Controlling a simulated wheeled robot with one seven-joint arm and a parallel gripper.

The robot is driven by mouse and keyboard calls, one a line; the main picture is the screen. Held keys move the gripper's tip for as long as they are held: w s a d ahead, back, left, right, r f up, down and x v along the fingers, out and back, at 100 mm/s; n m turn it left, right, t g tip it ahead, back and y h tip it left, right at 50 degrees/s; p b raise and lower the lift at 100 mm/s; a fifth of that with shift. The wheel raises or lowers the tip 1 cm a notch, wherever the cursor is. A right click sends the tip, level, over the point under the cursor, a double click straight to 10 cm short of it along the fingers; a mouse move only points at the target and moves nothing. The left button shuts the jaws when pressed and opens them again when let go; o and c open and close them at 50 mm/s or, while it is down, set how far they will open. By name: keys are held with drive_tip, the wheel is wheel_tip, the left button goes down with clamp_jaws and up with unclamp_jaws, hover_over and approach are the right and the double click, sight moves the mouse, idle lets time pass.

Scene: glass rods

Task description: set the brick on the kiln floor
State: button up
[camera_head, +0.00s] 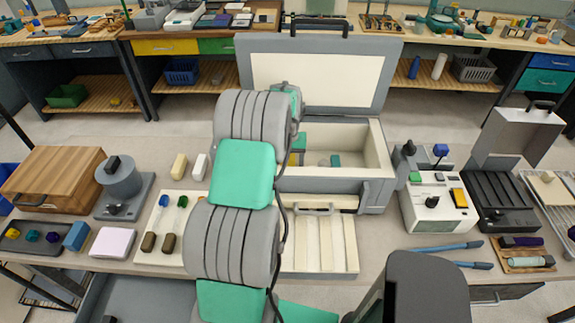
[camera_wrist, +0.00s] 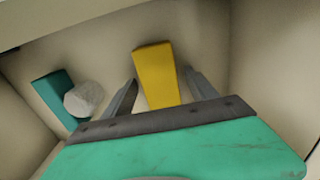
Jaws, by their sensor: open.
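The kiln (camera_head: 378,150) stands mid-table with its lid (camera_head: 318,80) raised, its pale inside open from above. In the wrist view a yellow brick (camera_wrist: 154,72) is inside, on the pale floor as far as I can see. In the head view only a sliver of yellow shows beside my arm. My gripper (camera_wrist: 160,77) is inside the kiln with its fingers open, one on each side of the brick, with small gaps visible. The brick's near end is hidden by my gripper's palm.
A teal block (camera_wrist: 54,92) and a whitish cylinder (camera_wrist: 84,99) sit close together inside the kiln, left of my gripper in the wrist view. Kiln walls (camera_wrist: 262,60) enclose it. A control box (camera_head: 433,205) stands right of the kiln; a wooden box (camera_head: 55,180) is far left.

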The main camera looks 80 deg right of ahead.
wheel_tip(320, 180, up, 12)
drive_tip(key=b, duration=0.3)
drive_tip(key=shift+r, duration=0.15)
